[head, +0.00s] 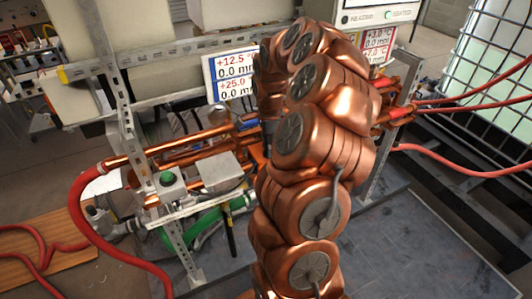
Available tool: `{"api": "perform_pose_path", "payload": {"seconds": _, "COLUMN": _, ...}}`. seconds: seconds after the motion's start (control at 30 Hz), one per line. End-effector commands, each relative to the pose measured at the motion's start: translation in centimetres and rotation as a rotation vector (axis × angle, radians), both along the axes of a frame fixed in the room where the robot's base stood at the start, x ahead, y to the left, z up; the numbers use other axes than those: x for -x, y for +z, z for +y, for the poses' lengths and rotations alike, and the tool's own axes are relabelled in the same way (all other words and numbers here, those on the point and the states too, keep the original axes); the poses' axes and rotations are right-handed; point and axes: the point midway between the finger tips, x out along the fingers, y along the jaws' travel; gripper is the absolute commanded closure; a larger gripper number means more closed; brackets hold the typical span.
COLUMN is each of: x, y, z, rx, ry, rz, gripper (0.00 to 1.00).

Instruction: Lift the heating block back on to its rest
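My copper-coloured arm fills the middle of the head view and hides what lies behind it. I cannot make out my gripper; the far end of the arm is behind its own links. I cannot identify the heating block or its rest for sure. Copper tubes (160,151) run across a grey slotted metal frame (120,110) and pass behind my arm. They show again to the right of it (393,112). A small orange piece (257,155) shows beside my arm, partly hidden.
A white display (235,78) reads +12.5 and +25.0. Another display (376,45) is partly covered. A grey box with a green button (176,190) is on the frame. Red hoses (84,215) loop at left and right (468,173). A wire cage (499,50) stands at right.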

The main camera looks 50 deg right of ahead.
Motion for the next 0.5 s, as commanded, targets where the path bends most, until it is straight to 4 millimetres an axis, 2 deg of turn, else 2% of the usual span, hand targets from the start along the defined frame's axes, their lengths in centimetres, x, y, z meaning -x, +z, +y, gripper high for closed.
{"api": "perform_pose_path", "payload": {"seconds": 0.03, "x": 0.0, "y": 0.0, "z": 0.0, "rx": 0.0, "ry": 0.0, "rz": 0.0, "gripper": 0.72}}
{"api": "perform_pose_path", "payload": {"seconds": 0.3, "x": -0.01, "y": 0.01, "z": 0.0, "rx": 0.0, "ry": 0.0, "rz": 0.0, "gripper": 1.0}}
{"api": "perform_pose_path", "payload": {"seconds": 0.5, "x": -0.02, "y": 0.01, "z": -0.01, "rx": 0.0, "ry": 0.0, "rz": 0.0, "gripper": 1.0}}
